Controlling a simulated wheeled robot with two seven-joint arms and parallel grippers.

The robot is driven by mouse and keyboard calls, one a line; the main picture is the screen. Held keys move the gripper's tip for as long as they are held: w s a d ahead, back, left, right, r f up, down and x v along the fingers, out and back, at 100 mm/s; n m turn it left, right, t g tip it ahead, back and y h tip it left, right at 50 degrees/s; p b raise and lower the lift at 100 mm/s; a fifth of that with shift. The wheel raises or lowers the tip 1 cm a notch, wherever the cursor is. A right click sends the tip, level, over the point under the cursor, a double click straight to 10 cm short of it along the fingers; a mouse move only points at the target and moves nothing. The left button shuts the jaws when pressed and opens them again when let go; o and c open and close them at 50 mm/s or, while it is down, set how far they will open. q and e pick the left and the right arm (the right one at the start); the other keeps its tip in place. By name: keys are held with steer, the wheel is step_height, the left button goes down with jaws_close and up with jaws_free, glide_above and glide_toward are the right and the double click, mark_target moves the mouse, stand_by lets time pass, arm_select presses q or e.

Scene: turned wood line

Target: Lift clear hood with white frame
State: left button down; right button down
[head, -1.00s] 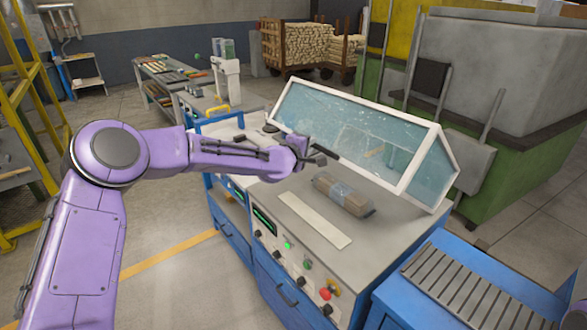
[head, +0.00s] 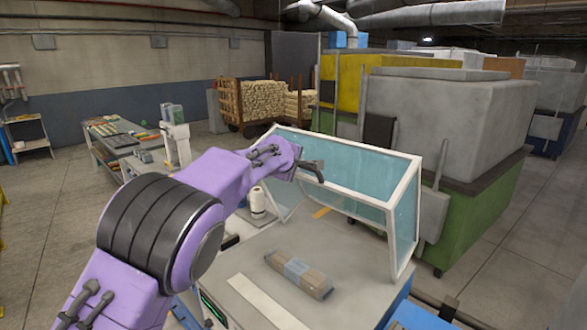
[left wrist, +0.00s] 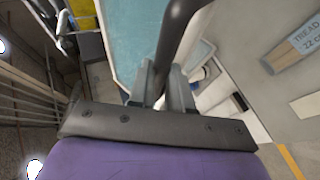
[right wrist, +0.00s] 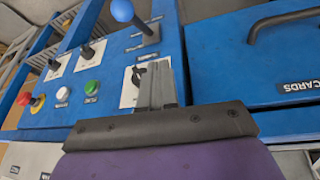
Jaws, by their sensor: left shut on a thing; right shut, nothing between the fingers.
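The clear hood with white frame (head: 365,158) stands raised over the grey machine top in the head view, its front edge well above the surface. Its dark handle bar (head: 314,168) is at the front left edge. My left gripper (head: 297,167) is shut on this handle. In the left wrist view the handle (left wrist: 182,30) runs up from between the fingers (left wrist: 160,88), with the bluish hood panel beside it. My right gripper (right wrist: 155,85) is shut and empty, in front of a blue control panel in the right wrist view.
A wrapped package (head: 298,273) and a pale strip (head: 264,303) lie on the machine top. A white spool (head: 258,203) stands near the hood's left end. The blue panel (right wrist: 200,60) has buttons, levers and a drawer handle close to my right gripper. Green and grey machinery (head: 470,225) stands behind.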

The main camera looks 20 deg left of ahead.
arm_select(q)
steer(key=shift+r, duration=0.1)
steer(key=c, duration=1.1)
jaws_free()
steer(key=shift+o, duration=0.2)
steer(key=b+v, duration=0.4)
steer(key=v, duration=0.6)
steer(key=shift+b, duration=0.3)
steer(key=shift+s+a, duration=0.1)
